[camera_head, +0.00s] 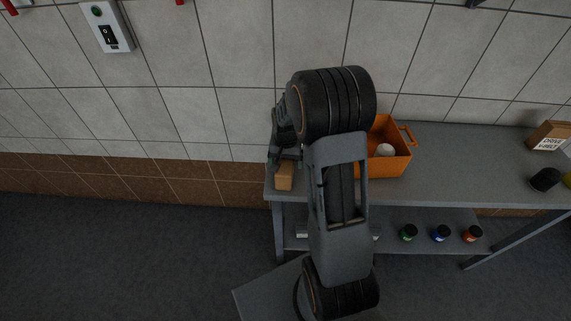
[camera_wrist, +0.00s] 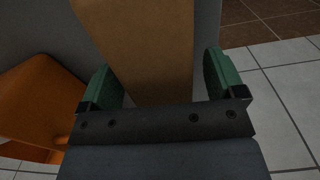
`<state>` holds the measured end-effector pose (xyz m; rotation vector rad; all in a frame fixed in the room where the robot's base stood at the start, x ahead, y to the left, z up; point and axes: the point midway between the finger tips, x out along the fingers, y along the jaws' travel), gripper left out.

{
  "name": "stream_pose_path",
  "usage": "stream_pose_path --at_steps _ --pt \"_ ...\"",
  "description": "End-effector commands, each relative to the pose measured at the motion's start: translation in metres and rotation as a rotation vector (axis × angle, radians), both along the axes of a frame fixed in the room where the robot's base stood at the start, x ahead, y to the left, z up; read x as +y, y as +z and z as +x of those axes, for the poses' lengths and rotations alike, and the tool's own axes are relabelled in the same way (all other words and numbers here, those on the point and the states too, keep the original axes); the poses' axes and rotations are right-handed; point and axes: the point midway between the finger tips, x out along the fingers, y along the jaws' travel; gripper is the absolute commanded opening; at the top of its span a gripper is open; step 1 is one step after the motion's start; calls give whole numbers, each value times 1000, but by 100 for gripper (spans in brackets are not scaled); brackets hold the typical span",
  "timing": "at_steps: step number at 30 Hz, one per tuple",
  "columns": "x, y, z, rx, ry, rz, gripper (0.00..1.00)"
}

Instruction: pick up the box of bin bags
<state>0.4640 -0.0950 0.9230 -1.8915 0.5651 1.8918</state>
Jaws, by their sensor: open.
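A plain tan box (camera_head: 284,177) stands at the left end of the grey table, and no label on it can be read. It also shows in the wrist view (camera_wrist: 145,45), between the two green fingers. My gripper (camera_wrist: 160,80) is open, with one finger on each side of the box and a gap visible at least on the right. In the head view my gripper (camera_head: 284,162) is right at the top of the box, partly hidden by my own arm. Whether a finger touches the box cannot be told.
An orange crate (camera_head: 402,163) with a white round thing (camera_head: 385,150) in it stands right of my arm. The grey table (camera_head: 450,165) is bare in the middle. A box marked drive V-belt (camera_head: 550,137) and a black item (camera_head: 545,179) are far right. Several jars stand on the lower shelf (camera_head: 420,222).

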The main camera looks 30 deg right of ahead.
Motion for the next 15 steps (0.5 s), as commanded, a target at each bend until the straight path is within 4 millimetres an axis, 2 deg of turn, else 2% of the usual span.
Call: stream_pose_path --at_steps 8,15 --pt "0 -3 0 0 0 0 88" --pt "0 -3 0 0 0 0 67"
